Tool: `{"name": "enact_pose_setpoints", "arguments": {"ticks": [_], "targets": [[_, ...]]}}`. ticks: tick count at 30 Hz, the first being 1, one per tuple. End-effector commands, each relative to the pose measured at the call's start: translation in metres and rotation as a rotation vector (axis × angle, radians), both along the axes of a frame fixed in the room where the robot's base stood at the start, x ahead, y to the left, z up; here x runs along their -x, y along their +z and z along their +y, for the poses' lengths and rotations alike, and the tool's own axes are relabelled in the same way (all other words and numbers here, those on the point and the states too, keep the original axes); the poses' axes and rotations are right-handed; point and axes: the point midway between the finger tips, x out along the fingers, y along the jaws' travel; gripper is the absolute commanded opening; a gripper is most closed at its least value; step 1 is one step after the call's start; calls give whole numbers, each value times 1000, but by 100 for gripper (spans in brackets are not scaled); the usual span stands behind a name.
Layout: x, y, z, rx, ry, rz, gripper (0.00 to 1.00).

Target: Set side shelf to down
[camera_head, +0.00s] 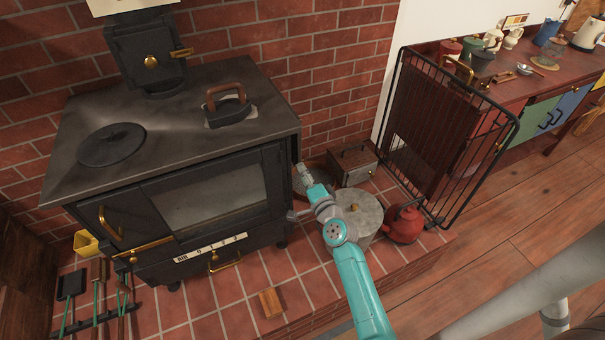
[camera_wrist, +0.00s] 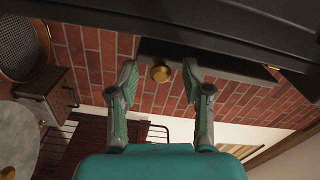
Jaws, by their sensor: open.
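The black stove (camera_head: 215,190) stands on the tiled hearth. In the wrist view a dark narrow panel (camera_wrist: 225,68), which looks like the side shelf, shows beneath a large black surface, with a round brass knob (camera_wrist: 161,73) on it. My gripper (camera_wrist: 160,68) is open, with one finger on each side of the knob in the picture. I cannot tell whether the fingers touch it. In the head view my gripper (camera_head: 300,172) is beside the stove's right side. The side shelf is not clearly visible there.
A black mesh gate (camera_head: 440,140) stands to the right. An iron (camera_head: 229,107) sits on the stove top. A wooden block (camera_head: 271,302) lies in front.

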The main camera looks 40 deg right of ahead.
Motion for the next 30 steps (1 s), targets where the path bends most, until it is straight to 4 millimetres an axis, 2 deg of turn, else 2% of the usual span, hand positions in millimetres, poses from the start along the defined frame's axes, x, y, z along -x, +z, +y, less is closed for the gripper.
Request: {"name": "enact_pose_setpoints", "arguments": {"ticks": [12,18,24,30], "targets": [[70,-2,20,-1,1,4,49],[95,-2,28,-2,2,4,49],[106,-1,31,0,2,3,49],[107,-1,32,0,2,3,49]]}}
